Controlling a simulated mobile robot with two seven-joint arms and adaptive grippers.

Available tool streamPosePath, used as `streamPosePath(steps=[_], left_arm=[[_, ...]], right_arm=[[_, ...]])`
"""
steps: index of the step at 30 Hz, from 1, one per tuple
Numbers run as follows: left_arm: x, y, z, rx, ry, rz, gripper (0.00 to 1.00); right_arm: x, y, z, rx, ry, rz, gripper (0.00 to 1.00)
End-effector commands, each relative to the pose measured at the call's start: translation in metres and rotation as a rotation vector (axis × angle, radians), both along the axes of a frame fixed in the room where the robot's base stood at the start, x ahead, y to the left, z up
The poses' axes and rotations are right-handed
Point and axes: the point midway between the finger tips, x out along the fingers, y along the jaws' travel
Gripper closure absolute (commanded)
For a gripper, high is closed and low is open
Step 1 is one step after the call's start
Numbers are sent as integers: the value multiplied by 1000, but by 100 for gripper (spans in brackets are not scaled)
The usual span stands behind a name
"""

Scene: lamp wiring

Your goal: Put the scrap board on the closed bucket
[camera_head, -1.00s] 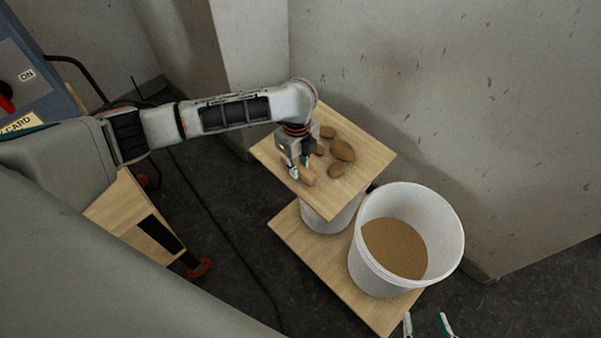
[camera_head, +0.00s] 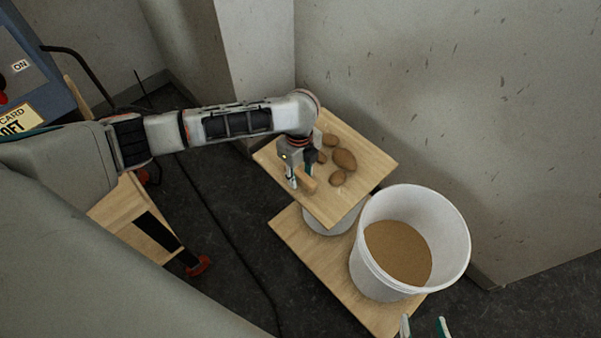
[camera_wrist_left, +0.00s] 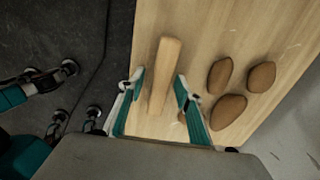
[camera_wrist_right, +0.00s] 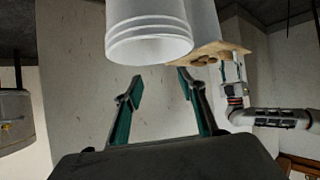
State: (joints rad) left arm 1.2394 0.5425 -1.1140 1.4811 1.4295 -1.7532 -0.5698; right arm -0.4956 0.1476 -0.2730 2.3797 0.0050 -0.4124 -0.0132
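The scrap board (camera_head: 345,203) is a pale wooden square, lying over the white closed bucket (camera_head: 328,222), which it mostly hides. It seems to rest on the bucket; the contact is hidden. A short wooden handle (camera_wrist_left: 164,78) stands on the board. My left gripper (camera_head: 301,178) is at this handle, one finger on each side with gaps between, so it is open. The board also shows in the right wrist view (camera_wrist_right: 222,50), upside down. My right gripper (camera_head: 424,328) is open and empty, near the bottom edge of the head view, in front of the open bucket.
Several brown lumps (camera_head: 344,160) lie on the board. An open white bucket (camera_head: 372,268) with brown filling stands close at the right. Both buckets stand on a lower wooden plank (camera_head: 305,254). Walls close in behind. A cable lies on the dark floor at the left.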

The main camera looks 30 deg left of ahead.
Motion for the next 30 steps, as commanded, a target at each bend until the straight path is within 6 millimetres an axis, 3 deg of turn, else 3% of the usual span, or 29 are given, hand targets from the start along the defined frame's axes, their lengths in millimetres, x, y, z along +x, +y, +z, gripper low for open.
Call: streamPosePath(steps=[7, 13, 17, 21, 30], left_arm=[[0, 0, 7, 0, -2, 0, 66], [4, 0, 49, 1, -16, 0, 66], [4, 1, 78, 0, -17, 0, 66], [1, 1, 102, 1, -13, 0, 66], [-3, 1, 123, 1, 0, 0, 66]], right_arm=[[0, -1, 2, -7, -4, 8, 60], [7, -12, 12, -45, -25, 7, 60], [-10, -31, -11, -112, 36, 8, 60], [-11, -35, -10, -124, 38, 4, 60], [-13, -38, -11, -129, 45, -1, 60]])
